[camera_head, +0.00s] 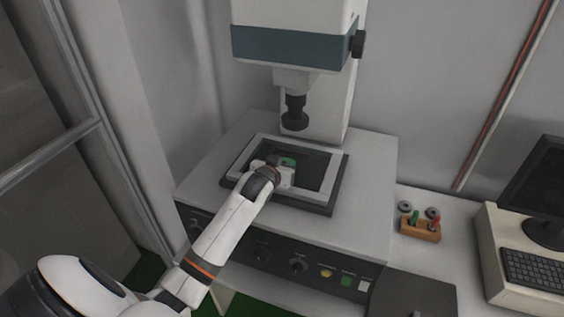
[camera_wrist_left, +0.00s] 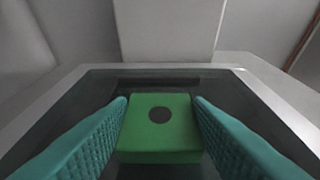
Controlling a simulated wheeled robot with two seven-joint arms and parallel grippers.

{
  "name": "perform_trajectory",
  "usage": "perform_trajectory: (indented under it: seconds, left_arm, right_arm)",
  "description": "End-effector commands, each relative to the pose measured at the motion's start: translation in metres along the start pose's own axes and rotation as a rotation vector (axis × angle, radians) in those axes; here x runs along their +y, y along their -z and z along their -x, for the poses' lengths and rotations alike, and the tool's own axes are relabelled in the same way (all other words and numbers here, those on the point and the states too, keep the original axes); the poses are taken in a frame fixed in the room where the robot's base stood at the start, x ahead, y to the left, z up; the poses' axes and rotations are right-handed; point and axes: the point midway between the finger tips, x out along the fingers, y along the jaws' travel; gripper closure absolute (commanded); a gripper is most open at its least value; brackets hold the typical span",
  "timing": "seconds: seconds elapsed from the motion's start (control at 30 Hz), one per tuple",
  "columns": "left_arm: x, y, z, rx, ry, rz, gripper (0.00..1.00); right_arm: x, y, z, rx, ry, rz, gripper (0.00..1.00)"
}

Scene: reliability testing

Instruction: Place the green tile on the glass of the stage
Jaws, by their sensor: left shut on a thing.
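The green tile (camera_wrist_left: 158,145) has a dark round spot on its top and sits between the teal fingers of my left gripper (camera_wrist_left: 160,120) in the left wrist view. The gripper is shut on it. In the head view a bit of the tile (camera_head: 288,161) shows by my left gripper (camera_head: 284,168), over the dark glass (camera_head: 313,172) of the stage. The stage has a pale frame (camera_head: 326,199). I cannot tell whether the tile touches the glass. My right gripper is not in view.
The microscope's dark lens (camera_head: 295,112) hangs above the back of the stage. A front panel with knobs and buttons (camera_head: 298,265) lies below. To the right stand a small orange holder (camera_head: 420,231), a keyboard (camera_head: 535,272) and a monitor (camera_head: 540,190).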

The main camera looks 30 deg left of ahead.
Motion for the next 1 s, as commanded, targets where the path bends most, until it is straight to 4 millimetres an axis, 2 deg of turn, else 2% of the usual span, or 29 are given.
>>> perform_trajectory:
  seconds: [0.03,0.4,0.43,0.53,0.57,0.87,1.0]
  left_arm:
    - [0.0,0.002,-0.001,0.001,0.001,0.001,0.78]
    - [0.0,0.008,-0.003,-0.002,0.001,0.001,0.78]
    - [0.0,0.008,-0.003,-0.002,0.001,0.001,0.52]
    - [0.0,0.008,-0.003,-0.002,0.001,0.0,0.35]
    - [0.0,0.008,-0.003,-0.002,0.001,0.0,0.33]
    - [0.0,0.005,-0.002,-0.002,0.001,0.0,0.33]
    - [0.0,0.007,0.009,-0.002,0.001,0.0,0.33]
  right_arm:
    - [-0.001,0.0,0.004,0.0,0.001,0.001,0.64]
    - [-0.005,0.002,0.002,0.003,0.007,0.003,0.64]
    - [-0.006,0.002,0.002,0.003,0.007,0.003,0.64]
    - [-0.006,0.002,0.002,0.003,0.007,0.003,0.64]
    - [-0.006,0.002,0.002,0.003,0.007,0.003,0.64]
    - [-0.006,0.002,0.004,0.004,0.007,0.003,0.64]
    - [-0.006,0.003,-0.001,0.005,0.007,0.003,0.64]
